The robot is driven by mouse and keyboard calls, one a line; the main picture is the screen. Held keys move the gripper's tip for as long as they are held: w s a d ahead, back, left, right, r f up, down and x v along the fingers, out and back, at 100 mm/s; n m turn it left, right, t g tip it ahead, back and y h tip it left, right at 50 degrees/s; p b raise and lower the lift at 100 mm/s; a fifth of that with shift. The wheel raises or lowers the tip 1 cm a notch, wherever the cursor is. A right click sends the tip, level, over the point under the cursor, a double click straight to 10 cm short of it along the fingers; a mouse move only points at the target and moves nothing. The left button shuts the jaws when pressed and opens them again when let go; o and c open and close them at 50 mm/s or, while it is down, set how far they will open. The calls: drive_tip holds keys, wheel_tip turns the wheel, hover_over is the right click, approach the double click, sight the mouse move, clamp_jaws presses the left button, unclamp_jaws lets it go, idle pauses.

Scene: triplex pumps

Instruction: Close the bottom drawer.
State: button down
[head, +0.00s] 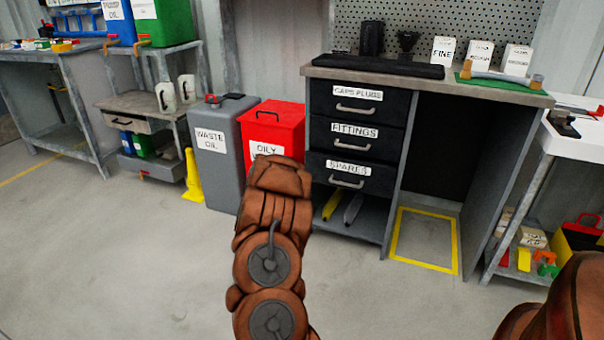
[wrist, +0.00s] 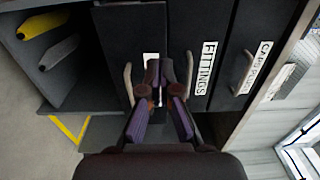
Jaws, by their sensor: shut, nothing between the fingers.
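The bottom drawer (head: 325,168), labelled SPARES, is the lowest of three dark drawers in the grey workbench cabinet. It has a grey bar handle (head: 346,183). In the wrist view, which is turned sideways, its dark front (wrist: 125,45) and handle (wrist: 128,86) lie left of the FITTINGS drawer (wrist: 215,45). I cannot tell clearly how far it stands out. My gripper (wrist: 158,66) is shut and empty in front of the bottom drawer, beside its handle. It covers part of the white label; contact cannot be told. In the head view my arm hides the gripper.
The CAPS PLUGS drawer (head: 335,95) is on top. Below the drawers, an open shelf (head: 355,229) holds yellow and grey items. A red oily-waste bin (head: 285,125) and grey WASTE OIL bin (head: 212,170) stand left. The floor in front is clear.

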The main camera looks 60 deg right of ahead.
sight(314, 155)
drive_tip(key=d+b, duration=0.1)
drive_tip(key=d, duration=0.3)
drive_tip(key=w+d+b, duration=0.1)
drive_tip(key=d, duration=0.3)
drive_tip(key=d+b, duration=0.2)
drive_tip(key=d, duration=0.2)
drive_tip(key=shift+w+d, duration=0.2)
drive_tip(key=shift+d, duration=0.2)
drive_tip(key=shift+w, duration=0.1)
drive_tip(key=shift+w+d+f, duration=0.1)
drive_tip(key=shift+d+f, duration=0.05)
drive_tip(key=shift+d, duration=0.35)
drive_tip(key=shift+w+d+p, duration=0.1)
drive_tip(key=shift+d+p, duration=0.4)
drive_tip(key=shift+d, duration=1.3)
drive_tip(key=shift+d+r, duration=0.15)
drive_tip(key=shift+r, duration=0.3)
